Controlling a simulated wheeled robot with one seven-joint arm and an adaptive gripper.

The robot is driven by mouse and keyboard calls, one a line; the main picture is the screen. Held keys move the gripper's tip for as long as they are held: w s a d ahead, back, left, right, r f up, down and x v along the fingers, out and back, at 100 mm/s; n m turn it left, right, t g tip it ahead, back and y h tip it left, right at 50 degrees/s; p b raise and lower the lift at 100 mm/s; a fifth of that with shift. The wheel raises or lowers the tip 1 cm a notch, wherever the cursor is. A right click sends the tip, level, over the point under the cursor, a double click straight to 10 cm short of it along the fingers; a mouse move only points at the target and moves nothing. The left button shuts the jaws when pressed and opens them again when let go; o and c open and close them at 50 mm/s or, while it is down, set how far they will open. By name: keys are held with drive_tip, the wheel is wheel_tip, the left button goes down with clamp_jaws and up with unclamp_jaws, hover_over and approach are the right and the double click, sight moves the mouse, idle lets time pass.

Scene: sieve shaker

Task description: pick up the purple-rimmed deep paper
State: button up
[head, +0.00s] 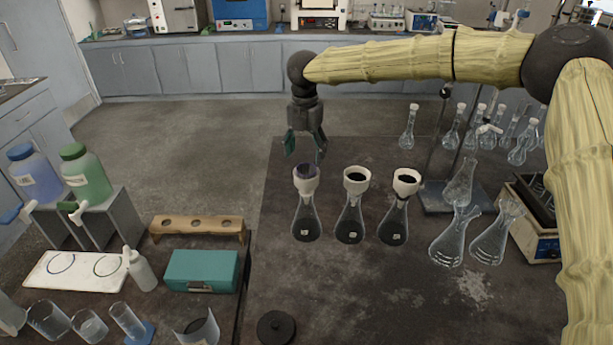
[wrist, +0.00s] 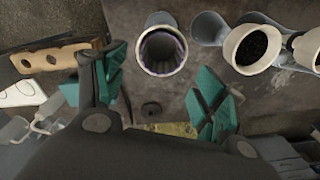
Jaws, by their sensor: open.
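The purple-rimmed deep paper (head: 306,171) sits inside the leftmost white funnel (head: 306,187), which stands in the neck of a conical flask (head: 305,222). In the wrist view the paper (wrist: 162,49) shows as a pleated, purplish lining inside the round funnel mouth (wrist: 141,62), at upper centre. My gripper (head: 306,150) points down with its teal fingers apart, just behind and above that funnel in the head view. In the wrist view the gripper (wrist: 160,92) has one finger on each side of the picture, with nothing between them; the funnel mouth lies above the gap.
Two more flasks with white funnels holding dark contents, the middle one (head: 355,181) and the right one (head: 405,184), stand close to the right. Empty flasks (head: 455,240) and a stand (head: 440,198) are farther right.

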sight(307, 165)
drive_tip(key=shift+w+d+f+p, duration=0.1)
drive_tip(key=shift+w+f+p, duration=0.25)
drive_tip(key=shift+w+f, duration=0.3)
drive_tip(key=shift+s+d+f+p, duration=0.15)
drive_tip(key=shift+s+f+p, duration=0.35)
drive_tip(key=shift+f+p, duration=0.2)
drive_tip(key=shift+w+f+p, duration=0.15)
drive_tip(key=shift+f+p, duration=0.05)
drive_tip(key=shift+f, duration=0.55)
drive_tip(key=shift+w+f+p, duration=0.15)
drive_tip(key=shift+f, duration=0.6)
drive_tip(key=shift+s+r, duration=0.1)
drive_tip(key=shift+s, duration=0.05)
drive_tip(key=shift+s+r, duration=0.1)
drive_tip(key=shift+c, duration=1.3)
drive_tip(key=c, duration=0.5)
